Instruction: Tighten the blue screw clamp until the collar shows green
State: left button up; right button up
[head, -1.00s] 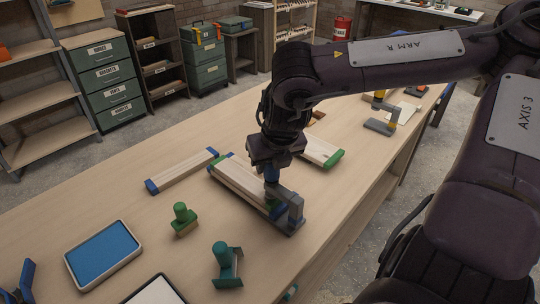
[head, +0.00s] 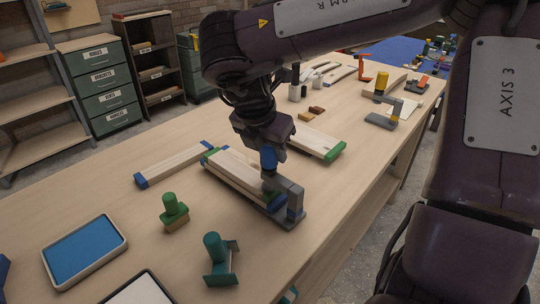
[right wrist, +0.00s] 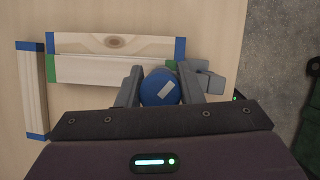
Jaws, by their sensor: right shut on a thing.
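The blue screw clamp has a grey frame (head: 290,201) standing at the near right end of a board stack (head: 235,173) with green and blue ends. Its blue knob (head: 268,158) sits on top of the screw, over the boards. My right gripper (head: 268,163) points down on the knob. In the right wrist view its two fingers (right wrist: 160,92) stand either side of the round blue knob (right wrist: 160,84), which bears a pale mark, and are shut on it. The collar's colour cannot be made out. My left gripper is not in view.
A loose board (head: 175,165) with blue ends lies left of the stack, and another board (head: 318,144) lies behind. A green-handled block (head: 174,211), a teal-handled tool (head: 219,261) and a blue tray (head: 85,250) stand nearer. A yellow-topped clamp (head: 381,97) stands behind, right.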

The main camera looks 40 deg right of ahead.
jog(key=shift+m+g, duration=0.4)
jog(key=shift+m, duration=0.5)
jog(key=shift+s+r+m+g, duration=0.1)
jog(key=shift+m+g, duration=0.2)
jog(key=shift+m, duration=0.7)
jog(key=m+g+p, duration=0.1)
jog(key=m+p, duration=0.1)
jog(key=shift+s+m, duration=0.15)
jog(key=shift+m, duration=0.25)
jog(key=shift+m+g+y+p, duration=0.3)
jog(key=shift+m+g+p, duration=0.1)
jog(key=shift+m+p, duration=0.5)
jog(key=o, duration=1)
